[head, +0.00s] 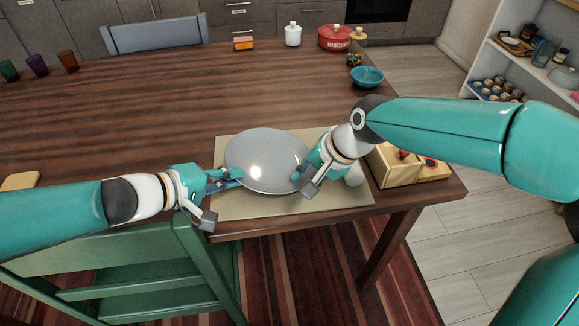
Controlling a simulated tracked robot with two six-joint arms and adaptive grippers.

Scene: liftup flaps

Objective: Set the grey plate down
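The round, shiny grey plate (267,153) is over a beige mat (240,209) near the front edge of the wooden table. My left gripper (230,176) is at the plate's left rim and appears shut on it. My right gripper (300,174) is at the plate's right front rim and also appears shut on it, partly hidden by its own wrist. The plate looks roughly level. I cannot tell whether its underside touches the mat.
A wooden box (392,168) stands just right of the mat, close to my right arm. A green chair (130,265) is in front. The table's left middle is clear.

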